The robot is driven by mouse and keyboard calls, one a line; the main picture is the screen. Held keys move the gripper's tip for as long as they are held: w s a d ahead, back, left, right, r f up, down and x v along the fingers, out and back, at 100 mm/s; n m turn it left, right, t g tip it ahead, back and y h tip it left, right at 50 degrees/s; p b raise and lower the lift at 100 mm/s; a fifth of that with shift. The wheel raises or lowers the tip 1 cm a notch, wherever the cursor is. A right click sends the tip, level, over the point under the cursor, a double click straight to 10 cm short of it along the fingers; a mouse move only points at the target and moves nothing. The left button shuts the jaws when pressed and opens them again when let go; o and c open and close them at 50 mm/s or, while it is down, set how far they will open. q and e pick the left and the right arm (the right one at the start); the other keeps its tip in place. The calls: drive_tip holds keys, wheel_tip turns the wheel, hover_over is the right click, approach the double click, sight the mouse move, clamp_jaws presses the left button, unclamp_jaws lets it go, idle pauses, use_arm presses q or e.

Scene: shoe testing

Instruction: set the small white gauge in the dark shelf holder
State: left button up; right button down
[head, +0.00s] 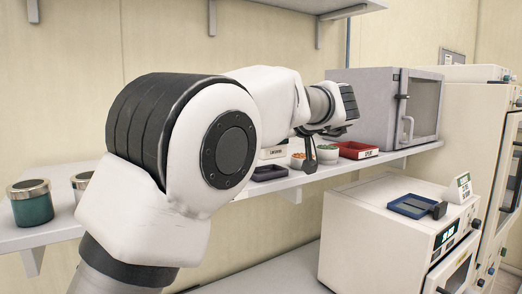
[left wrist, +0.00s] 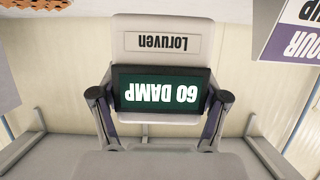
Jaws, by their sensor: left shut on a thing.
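The small white gauge (left wrist: 163,45) fills the middle of the left wrist view. It has a dark green screen (left wrist: 160,92) reading "60 DAMP" and a "Loruven" label, both upside down in the picture. My left gripper (left wrist: 161,103) is shut on it, one finger on each side. In the head view my left gripper (head: 309,151) hangs over the wall shelf, right of a low dark tray (head: 270,174) that looks like the holder. I cannot clearly make out the gauge in the head view. My right gripper is not in view.
A green jar (head: 31,203) stands at left. A blue tray (head: 415,205) lies on the white oven (head: 380,235).

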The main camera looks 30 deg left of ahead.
use_arm(q)
drive_tip(key=shift+s+a, duration=0.35)
drive_tip(key=shift+a, duration=0.35)
drive_tip(key=shift+s+a+f, duration=0.2)
drive_tip(key=f, duration=0.1)
drive_tip(key=d+f+p, duration=0.1)
drive_tip(key=shift+f, duration=0.3)
drive_tip(key=shift+w+f, duration=0.25)
drive_tip(key=o, duration=1.3)
drive_tip(key=shift+o, duration=0.9)
drive_tip(key=shift+s+a, duration=0.2)
